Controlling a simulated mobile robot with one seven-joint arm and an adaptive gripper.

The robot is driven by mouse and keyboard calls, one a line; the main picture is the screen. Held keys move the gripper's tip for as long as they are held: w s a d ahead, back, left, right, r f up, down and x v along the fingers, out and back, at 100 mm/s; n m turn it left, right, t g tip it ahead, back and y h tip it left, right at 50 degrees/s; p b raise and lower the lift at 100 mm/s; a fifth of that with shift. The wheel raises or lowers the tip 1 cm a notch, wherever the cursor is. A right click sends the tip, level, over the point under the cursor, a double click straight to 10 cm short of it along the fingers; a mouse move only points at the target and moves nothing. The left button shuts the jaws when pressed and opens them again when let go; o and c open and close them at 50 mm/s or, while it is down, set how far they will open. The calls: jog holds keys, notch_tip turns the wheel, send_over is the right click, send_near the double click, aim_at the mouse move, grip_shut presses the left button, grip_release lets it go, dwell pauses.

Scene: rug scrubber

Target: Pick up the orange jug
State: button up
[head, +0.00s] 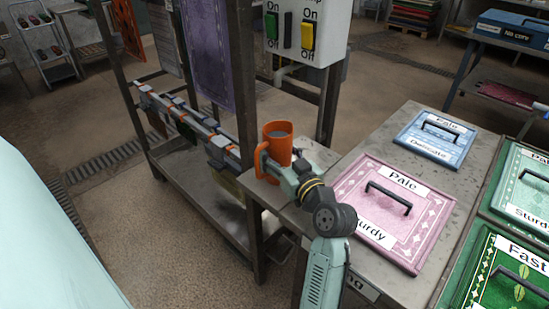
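The orange jug (279,135) stands upright near the left end of the metal worktop, its open top toward me and its handle on the left. My arm reaches up from the lower right, and my gripper (285,174) is right at the jug's lower part, in front of it. The arm covers some of the jug's base. The fingertips are too small and hidden to tell whether they are open or shut, or whether they touch the jug.
A pink "Pale Sturdy" panel with a black handle (360,220) lies right of my arm. A blue panel (437,138) and green panels (505,280) lie farther right. A metal rack post (247,120) stands close left of the jug. A switch box (312,30) hangs behind.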

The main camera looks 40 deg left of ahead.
jog(key=c, duration=1.1)
jog(key=shift+r, duration=0.1)
grip_shut()
